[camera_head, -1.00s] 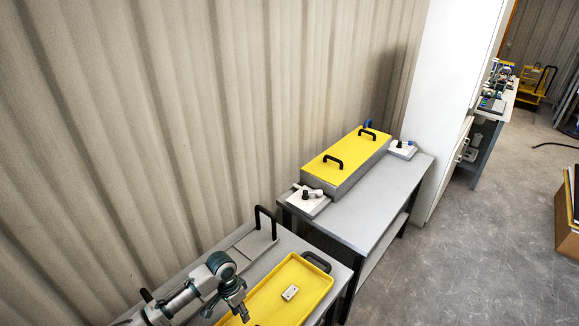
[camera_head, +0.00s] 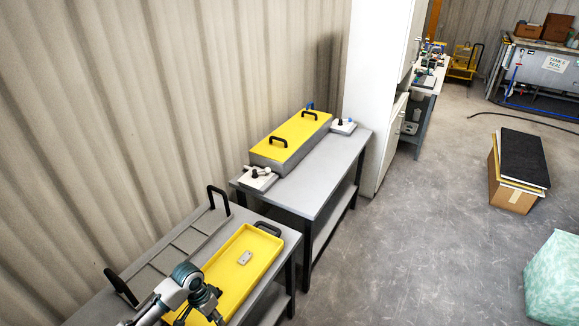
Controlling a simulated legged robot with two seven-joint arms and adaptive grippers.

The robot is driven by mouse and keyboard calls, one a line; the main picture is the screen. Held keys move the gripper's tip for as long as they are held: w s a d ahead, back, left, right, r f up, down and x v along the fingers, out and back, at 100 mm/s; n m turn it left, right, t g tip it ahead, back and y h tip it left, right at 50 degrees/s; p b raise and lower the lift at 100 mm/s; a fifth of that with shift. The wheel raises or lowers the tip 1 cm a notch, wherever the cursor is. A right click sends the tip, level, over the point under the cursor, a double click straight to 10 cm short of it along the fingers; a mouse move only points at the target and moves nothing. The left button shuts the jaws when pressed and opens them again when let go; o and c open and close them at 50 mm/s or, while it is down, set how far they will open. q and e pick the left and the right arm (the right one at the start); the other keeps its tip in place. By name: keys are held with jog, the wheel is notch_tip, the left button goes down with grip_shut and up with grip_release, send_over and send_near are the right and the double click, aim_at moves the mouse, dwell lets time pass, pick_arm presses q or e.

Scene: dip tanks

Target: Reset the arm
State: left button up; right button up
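My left arm comes in at the bottom left of the head view. My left gripper (camera_head: 200,312) is over the near end of the yellow tray (camera_head: 262,262), and whether its fingers are open or shut does not show clearly. The tray lies on the near grey table and has a dark handle (camera_head: 268,230) at its far end. My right arm and gripper are not in view.
Beside the tray is a grey rack with black handles (camera_head: 219,199). A second table (camera_head: 318,190) holds a yellow-lidded tank (camera_head: 292,137). A cardboard box (camera_head: 511,190) and a pale green wrapped bundle (camera_head: 553,280) stand on the right. The floor between is clear.

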pick_arm(q)
jog(key=s+d+f+t+h, duration=0.1)
jog(key=s+d+f, duration=0.2)
jog(key=s+d, duration=0.2)
jog(key=s+d+f+t, duration=0.2)
jog(key=s+d+f, duration=0.2)
jog(key=s+d, duration=0.2)
jog(key=s+a+n+t+y, duration=0.1)
jog(key=s+a+n+y, duration=0.3)
jog(key=s+a, duration=0.7)
notch_tip(320, 180, down, 25)
jog(key=s+h, duration=0.1)
jog(key=s+a+f+g+b, duration=0.1)
jog(key=s+a+f+g, duration=0.1)
jog(key=s+f, duration=1.6)
jog(key=shift+s+b, duration=0.25)
jog(key=shift+b, duration=0.05)
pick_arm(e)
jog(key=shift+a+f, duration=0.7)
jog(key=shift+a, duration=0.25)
